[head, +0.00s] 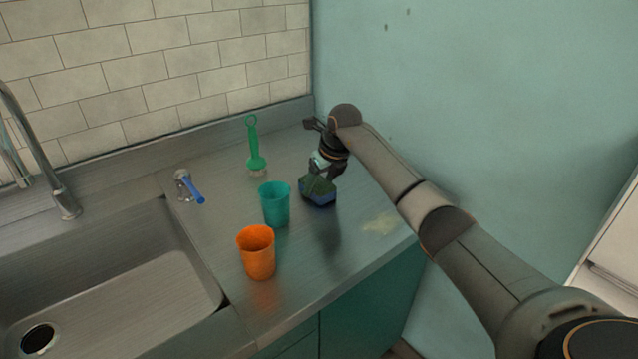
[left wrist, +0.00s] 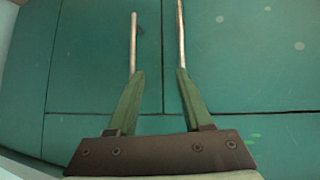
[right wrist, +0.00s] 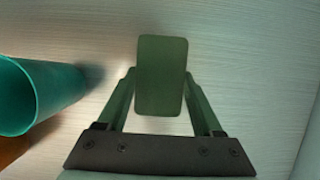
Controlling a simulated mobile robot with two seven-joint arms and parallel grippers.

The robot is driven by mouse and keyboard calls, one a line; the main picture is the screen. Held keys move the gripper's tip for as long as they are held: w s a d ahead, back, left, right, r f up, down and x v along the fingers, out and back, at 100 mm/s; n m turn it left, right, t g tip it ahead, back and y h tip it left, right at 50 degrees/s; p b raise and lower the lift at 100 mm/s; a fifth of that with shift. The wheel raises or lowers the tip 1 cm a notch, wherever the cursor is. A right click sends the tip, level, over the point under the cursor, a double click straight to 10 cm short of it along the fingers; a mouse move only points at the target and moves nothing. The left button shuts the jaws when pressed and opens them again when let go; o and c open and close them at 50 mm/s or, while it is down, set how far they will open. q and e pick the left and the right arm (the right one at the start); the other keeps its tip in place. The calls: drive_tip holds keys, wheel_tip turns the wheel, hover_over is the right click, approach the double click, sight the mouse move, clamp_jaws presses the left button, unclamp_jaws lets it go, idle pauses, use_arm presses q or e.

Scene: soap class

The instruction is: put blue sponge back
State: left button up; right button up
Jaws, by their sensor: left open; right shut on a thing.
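The blue sponge (head: 319,196) has a dark green top and a blue lower part in the head view. It is at the counter, right of the teal cup. My right gripper (head: 322,180) points down and is shut on it. In the right wrist view the green face of the sponge (right wrist: 161,76) sits between the two fingers of my right gripper (right wrist: 161,85). I cannot tell whether the sponge touches the counter. My left gripper (left wrist: 156,70) is open and empty, in front of teal cabinet doors; it is not in the head view.
A teal cup (head: 275,206) stands close left of the sponge, with an orange cup (head: 257,252) nearer the front. A pale stain (head: 380,223) marks the counter (head: 345,255). The sink (head: 110,290) is at left.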

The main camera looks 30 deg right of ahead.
drive_tip(key=o, duration=1.3)
drive_tip(key=shift+f, duration=0.1)
drive_tip(key=v, duration=1.2)
drive_tip(key=shift+r, duration=0.25)
